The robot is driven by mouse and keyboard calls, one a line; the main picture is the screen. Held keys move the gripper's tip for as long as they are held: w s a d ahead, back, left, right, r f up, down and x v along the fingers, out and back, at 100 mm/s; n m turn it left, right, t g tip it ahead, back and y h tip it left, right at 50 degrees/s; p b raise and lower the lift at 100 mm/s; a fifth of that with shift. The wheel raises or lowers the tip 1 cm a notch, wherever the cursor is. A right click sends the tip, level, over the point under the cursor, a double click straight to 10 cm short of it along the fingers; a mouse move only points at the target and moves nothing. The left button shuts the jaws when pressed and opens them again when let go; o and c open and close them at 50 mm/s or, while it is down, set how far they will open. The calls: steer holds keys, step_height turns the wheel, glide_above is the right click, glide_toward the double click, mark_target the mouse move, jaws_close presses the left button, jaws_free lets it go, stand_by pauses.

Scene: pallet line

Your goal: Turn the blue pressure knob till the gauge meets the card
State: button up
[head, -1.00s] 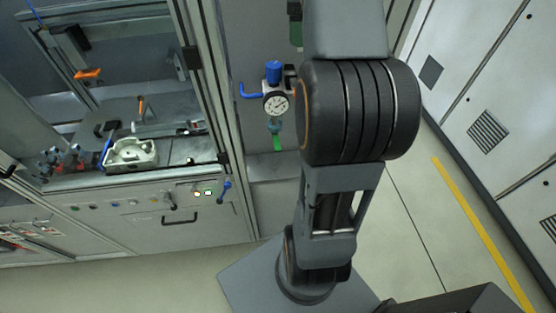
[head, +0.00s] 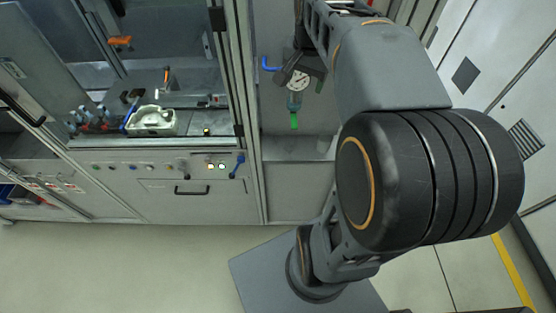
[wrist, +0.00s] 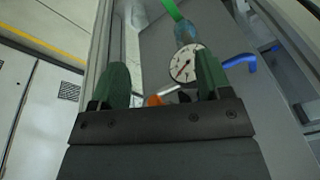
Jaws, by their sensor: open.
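The pressure gauge (head: 299,79) has a white round dial and a dark needle; it hangs on the unit at the back wall. It also shows in the wrist view (wrist: 187,63), partly covered by the right finger; its reading is too small to tell. My gripper (wrist: 162,62) is open, with green finger pads, close in front of the unit. In the head view it covers the place just above the gauge, and the blue knob is hidden. I cannot make out the card. A small orange piece (wrist: 153,100) shows low between the fingers; I cannot tell what it is.
A blue air elbow (head: 268,63) sticks out left of the gauge, and a green drain piece (head: 294,121) hangs below it. The cell's metal door frame stands close on the left. A pale fixture (head: 152,121) sits on the bench inside. Grey cabinets line the right.

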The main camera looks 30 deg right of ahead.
steer(key=s+a+f+n+b, duration=0.3)
steer(key=a+f+n, duration=0.1)
steer(key=f, duration=0.4)
steer(key=s+a+f+n+t+b, duration=0.1)
steer(key=s+a+f+n+b, duration=0.2)
steer(key=f, duration=0.5)
steer(key=s+a+n, duration=0.1)
steer(key=a+n, duration=0.1)
steer(key=a, duration=0.1)
steer(key=shift+a+f+y+b, duration=0.2)
steer(key=shift+f+y+b, duration=0.1)
steer(key=shift+f, duration=0.1)
steer(key=shift+s+a+f+n+t, duration=0.2)
steer(key=shift+s+a+n+t, duration=0.3)
steer(key=shift+s+a, duration=0.45)
